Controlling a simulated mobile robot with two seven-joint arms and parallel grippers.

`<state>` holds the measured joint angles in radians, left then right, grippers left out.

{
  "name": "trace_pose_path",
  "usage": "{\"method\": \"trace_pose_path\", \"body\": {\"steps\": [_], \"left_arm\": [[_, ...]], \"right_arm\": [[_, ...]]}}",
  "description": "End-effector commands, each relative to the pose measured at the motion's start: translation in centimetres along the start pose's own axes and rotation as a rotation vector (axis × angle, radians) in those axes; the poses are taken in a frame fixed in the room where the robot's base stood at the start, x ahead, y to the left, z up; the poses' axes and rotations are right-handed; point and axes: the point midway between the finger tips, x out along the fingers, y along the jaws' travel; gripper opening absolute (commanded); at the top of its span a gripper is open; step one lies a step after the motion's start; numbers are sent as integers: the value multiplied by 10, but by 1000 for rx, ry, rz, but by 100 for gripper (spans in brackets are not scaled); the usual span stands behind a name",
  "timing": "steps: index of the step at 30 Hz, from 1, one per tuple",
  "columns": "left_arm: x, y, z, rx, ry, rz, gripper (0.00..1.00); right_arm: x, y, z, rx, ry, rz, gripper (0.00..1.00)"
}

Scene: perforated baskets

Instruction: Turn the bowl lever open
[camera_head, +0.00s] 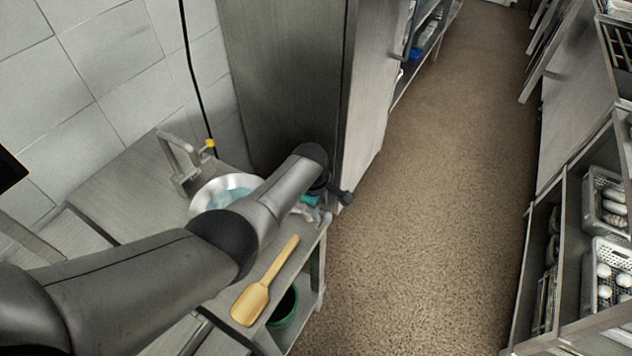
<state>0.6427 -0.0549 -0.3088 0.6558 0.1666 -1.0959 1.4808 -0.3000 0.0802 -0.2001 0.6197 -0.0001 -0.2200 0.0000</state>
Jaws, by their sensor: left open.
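A round metal bowl (208,189) with blue-green inside is set in the steel counter, partly covered by my left arm. A grey angular faucet-like fixture (178,158) stands behind it. A small yellow-tipped piece (210,144) shows beside the fixture; I cannot tell whether it is the lever. My left gripper (322,209) is open at the counter's right end, to the right of the bowl and apart from the fixture. Its fingers are small and partly hidden by my wrist. My right gripper is not in view.
A wooden spatula (256,298) lies on the counter's front edge, above a green bin (284,309). A tall steel cabinet (290,80) stands behind my left wrist. Shelves with perforated baskets (601,262) stand at right. The brown floor (440,200) between is clear.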

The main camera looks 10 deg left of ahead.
Motion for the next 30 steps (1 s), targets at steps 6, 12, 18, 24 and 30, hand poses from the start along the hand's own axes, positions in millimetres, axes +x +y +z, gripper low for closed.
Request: {"method": "trace_pose_path", "body": {"steps": [6, 12, 18, 24, 30], "left_arm": [[-37, 1, 0, -1, -1, 1, 46], [-64, 0, 0, -1, -1, 1, 46], [-90, 0, 1, -1, -2, 1, 46], [-112, 0, 2, 0, -3, 0, 46], [-126, -1, 2, 0, -3, -2, 46]], "right_arm": [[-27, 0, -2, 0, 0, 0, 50], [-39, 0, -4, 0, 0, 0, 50], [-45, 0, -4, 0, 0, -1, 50], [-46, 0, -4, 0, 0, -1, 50], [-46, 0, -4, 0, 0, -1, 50]]}}
